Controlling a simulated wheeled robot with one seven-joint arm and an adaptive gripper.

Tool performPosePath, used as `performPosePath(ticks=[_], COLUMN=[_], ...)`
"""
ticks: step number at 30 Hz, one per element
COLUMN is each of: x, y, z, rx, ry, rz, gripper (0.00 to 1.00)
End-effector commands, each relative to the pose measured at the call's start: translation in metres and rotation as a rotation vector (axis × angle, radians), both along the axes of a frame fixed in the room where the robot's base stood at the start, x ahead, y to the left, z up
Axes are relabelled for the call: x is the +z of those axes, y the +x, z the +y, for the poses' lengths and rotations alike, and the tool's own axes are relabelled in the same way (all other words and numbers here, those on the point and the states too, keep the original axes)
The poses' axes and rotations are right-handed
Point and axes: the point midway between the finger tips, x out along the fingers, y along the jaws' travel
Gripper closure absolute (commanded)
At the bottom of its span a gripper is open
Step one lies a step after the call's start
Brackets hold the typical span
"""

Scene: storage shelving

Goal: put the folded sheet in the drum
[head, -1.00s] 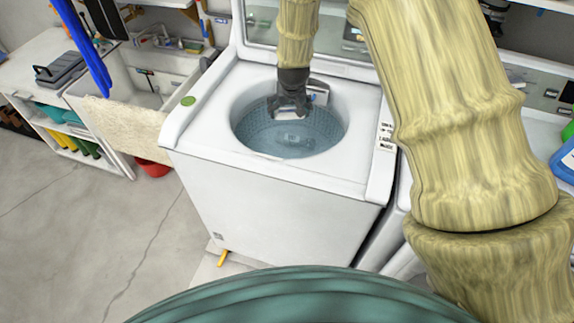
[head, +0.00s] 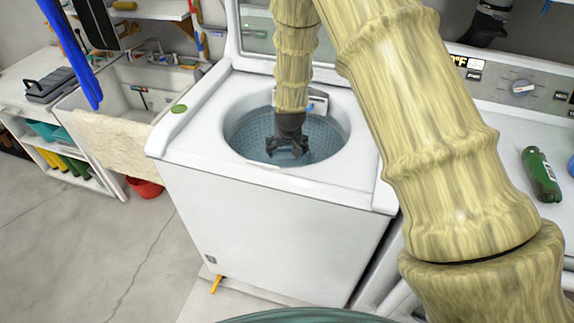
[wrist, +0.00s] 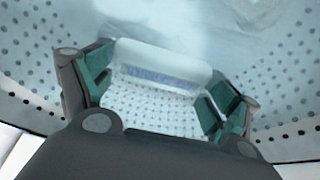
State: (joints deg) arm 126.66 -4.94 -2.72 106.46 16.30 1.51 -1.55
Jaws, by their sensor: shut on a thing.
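My gripper (head: 287,152) points down inside the round opening of the white top-load washer (head: 255,220). The perforated blue-grey drum (head: 248,138) surrounds it. In the wrist view my gripper (wrist: 158,85) is shut on the folded sheet (wrist: 155,100), a white bundle with a small grey pattern and a rounded upper edge with a bluish strip. The sheet sits between the two dark green finger pads. The drum wall (wrist: 30,72) with its holes shows on both sides. In the head view the sheet is mostly hidden by my gripper. I cannot tell whether it touches the drum bottom.
The washer's lid (head: 258,38) stands open behind the opening. A second machine with a dial (head: 522,87) is at the right, with a green bottle (head: 541,176) on it. A sink (head: 140,90) stands at the left. The floor (head: 90,240) at the front left is clear.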

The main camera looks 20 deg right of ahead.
Motion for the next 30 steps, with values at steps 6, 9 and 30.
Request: performPosePath(ticks=[6,9,30], x=[-0.020,-0.024,-0.064], y=[0.000,0.000,0.000], z=[0.000,0.000,0.000], rx=[0.000,0.000,0.000], ry=[0.000,0.000,0.000], rz=[0.000,0.000,-0.001], gripper=[0.21,0.21,0.21])
